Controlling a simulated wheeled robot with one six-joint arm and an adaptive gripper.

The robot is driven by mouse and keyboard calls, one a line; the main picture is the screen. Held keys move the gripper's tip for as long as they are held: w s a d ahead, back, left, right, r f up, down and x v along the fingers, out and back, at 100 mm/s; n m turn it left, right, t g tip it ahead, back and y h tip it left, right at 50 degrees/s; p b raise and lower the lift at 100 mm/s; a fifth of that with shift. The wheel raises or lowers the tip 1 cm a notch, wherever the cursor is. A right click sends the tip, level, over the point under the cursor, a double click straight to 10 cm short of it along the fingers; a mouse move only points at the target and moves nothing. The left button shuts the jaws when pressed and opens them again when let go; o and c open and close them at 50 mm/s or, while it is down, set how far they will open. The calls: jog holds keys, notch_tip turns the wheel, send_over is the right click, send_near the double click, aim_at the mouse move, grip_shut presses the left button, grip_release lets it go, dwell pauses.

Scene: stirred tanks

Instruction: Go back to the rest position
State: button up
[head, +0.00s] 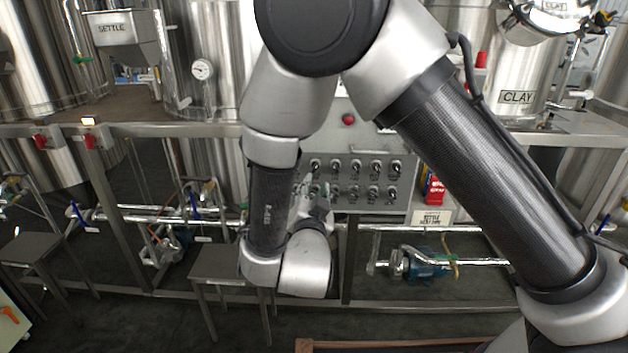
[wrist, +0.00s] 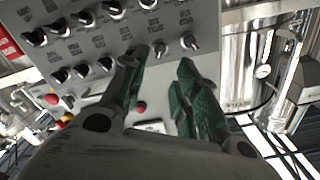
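In the wrist view, my gripper (wrist: 163,60) has its two green-padded fingers apart, with a gap between them and nothing held. The grey control panel (wrist: 215,40) with rows of black knobs lies beyond the fingertips, and one knob shows near the gap. I cannot tell whether a fingertip touches it. In the head view, the same panel (head: 385,200) stands behind my arm. My gripper (head: 318,200) is small there, partly hidden by my forearm and wrist, in front of the panel's left part.
A steel tank labelled CLAY (head: 515,80) stands at the right, and a SETTLE hopper (head: 118,38) at the upper left. A steel frame rail (head: 190,130), pipes and a blue pump (head: 425,265) surround the panel. A small grey table (head: 228,262) stands below my wrist.

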jog(key=shift+s, duration=0.9)
